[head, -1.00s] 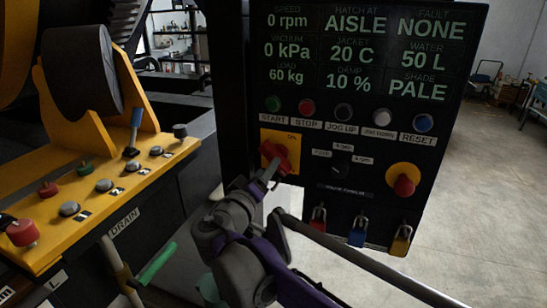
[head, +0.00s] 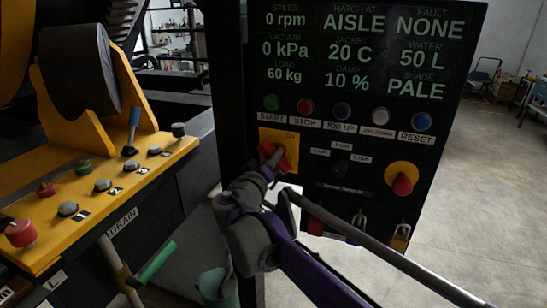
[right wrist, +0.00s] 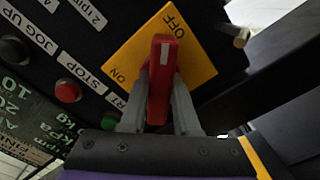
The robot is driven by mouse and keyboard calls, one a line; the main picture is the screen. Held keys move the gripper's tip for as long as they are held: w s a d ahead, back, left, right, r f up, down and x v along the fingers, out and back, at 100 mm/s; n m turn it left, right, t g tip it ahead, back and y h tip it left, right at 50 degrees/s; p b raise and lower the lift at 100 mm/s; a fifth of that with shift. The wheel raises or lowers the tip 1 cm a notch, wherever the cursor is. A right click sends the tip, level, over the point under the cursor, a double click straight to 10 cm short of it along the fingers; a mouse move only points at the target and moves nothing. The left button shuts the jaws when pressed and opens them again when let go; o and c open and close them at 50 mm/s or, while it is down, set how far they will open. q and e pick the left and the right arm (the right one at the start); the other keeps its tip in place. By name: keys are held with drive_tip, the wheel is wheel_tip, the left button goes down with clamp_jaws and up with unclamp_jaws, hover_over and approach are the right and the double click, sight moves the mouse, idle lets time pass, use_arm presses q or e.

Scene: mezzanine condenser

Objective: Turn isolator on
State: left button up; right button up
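The isolator is a red rotary handle (head: 283,162) on a yellow plate (head: 292,134) at the lower left of the black panel. My right gripper (head: 270,168) reaches it from below. In the right wrist view, the red handle (right wrist: 160,85) stands between the two fingers of my right gripper (right wrist: 160,115), which are closed against its sides. The yellow plate (right wrist: 200,68) carries the words ON and OFF. The handle's white mark points up in that view, nearer OFF than ON. My left gripper is not in view.
The black panel has START, STOP, JOG and RESET buttons, and a red emergency knob (head: 402,184) on yellow. A yellow console (head: 105,195) with buttons and a blue-topped lever stands left.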

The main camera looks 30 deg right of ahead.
clamp_jaws()
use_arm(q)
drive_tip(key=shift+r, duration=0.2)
use_arm(e)
drive_tip(key=shift+n, duration=0.4)
drive_tip(key=n+p, duration=0.1)
drive_tip(key=n, duration=0.1)
drive_tip(key=shift+r+n, duration=0.1)
drive_tip(key=shift+n, duration=0.3)
drive_tip(key=n+p, duration=0.1)
drive_tip(key=n, duration=0.8)
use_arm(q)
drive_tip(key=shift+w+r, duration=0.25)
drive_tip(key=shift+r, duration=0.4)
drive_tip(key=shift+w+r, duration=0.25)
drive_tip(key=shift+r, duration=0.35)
use_arm(e)
drive_tip(key=n, duration=0.5)
drive_tip(key=shift+f, duration=0.2)
drive_tip(key=shift+n, duration=0.4)
drive_tip(key=o, duration=0.7)
unclamp_jaws()
